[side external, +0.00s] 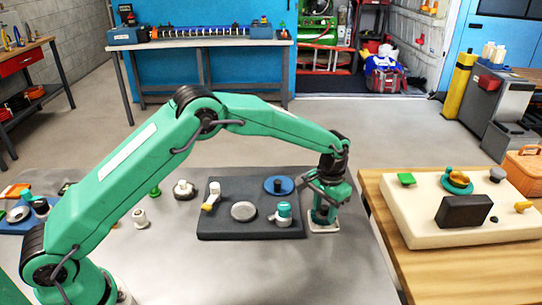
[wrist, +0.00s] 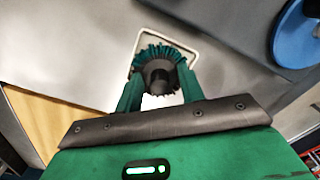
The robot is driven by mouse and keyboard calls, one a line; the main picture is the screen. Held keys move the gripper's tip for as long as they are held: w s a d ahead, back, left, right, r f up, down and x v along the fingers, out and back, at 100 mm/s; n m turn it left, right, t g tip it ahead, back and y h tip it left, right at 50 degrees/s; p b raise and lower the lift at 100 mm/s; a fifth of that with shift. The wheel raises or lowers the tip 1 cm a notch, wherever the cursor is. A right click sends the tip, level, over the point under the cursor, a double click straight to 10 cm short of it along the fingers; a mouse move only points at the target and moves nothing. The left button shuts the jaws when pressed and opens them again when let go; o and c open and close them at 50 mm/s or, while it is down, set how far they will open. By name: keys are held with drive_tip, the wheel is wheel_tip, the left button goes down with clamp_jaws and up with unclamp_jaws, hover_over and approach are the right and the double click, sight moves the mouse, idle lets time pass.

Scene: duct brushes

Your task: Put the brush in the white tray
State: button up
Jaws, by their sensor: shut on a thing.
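The brush (wrist: 160,66), with dark green bristles around a black hub, is between the two green fingers of my gripper (wrist: 160,84) in the wrist view. My gripper is shut on it. The small white tray (wrist: 187,42) shows behind the brush, its pale rim curving around it. In the side view my gripper (side external: 323,210) points down, low over the white tray (side external: 324,230), at the right edge of the dark mat. The fingers largely hide the brush there. I cannot tell whether the brush touches the tray floor.
The dark mat (side external: 215,232) left of the tray holds a blue disc (side external: 279,186), a grey disc (side external: 244,211), a teal-topped white piece (side external: 284,214) and a yellow-and-white piece (side external: 211,196). A wooden table (side external: 450,272) with a cream board (side external: 418,236) stands right.

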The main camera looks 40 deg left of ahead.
sight(326, 206)
drive_tip(key=shift+f, duration=0.3)
drive_tip(key=o, duration=1.1)
drive_tip(key=shift+f, duration=0.1)
drive_tip(key=shift+c, duration=0.2)
wheel_tip(326, 206, up, 11)
drive_tip(key=shift+w, duration=0.15)
drive_tip(key=shift+r, duration=0.65)
